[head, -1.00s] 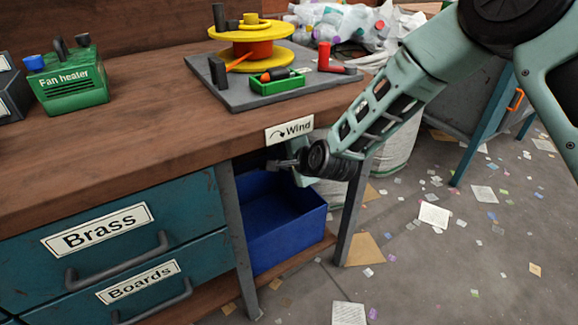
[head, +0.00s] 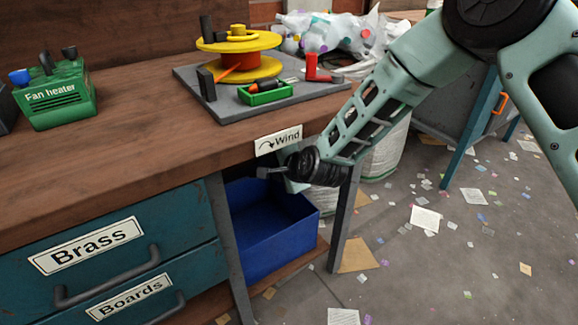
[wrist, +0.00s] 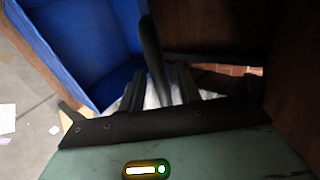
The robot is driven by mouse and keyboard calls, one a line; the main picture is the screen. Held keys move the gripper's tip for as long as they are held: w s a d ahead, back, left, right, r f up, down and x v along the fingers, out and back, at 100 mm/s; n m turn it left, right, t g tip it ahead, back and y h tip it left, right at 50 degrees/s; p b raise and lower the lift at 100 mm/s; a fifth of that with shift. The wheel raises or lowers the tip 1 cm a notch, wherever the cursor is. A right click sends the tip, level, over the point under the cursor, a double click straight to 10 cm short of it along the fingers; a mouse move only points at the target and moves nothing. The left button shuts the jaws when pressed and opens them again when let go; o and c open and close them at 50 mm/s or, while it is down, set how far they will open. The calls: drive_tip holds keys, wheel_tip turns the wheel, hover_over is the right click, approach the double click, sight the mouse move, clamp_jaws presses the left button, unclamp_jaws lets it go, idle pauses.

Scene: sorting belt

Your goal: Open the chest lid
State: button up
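I cannot make out a chest lid for certain. A grey-blue metal box (head: 455,118) with an orange handle (head: 502,104) stands at the right of the head view, partly behind my arm; whether it is the chest I cannot tell. My gripper (head: 272,173) is below the bench's front edge, under the "Wind" sign (head: 279,140) and above the blue bin (head: 265,235). In the wrist view its two dark fingers (wrist: 158,88) stand apart. A dark upright bar (wrist: 151,50) shows between them, and I cannot tell whether they touch it.
Papers litter the open floor at the right.

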drive_tip(key=p+v, duration=0.3)
drive_tip(key=v, duration=1.4)
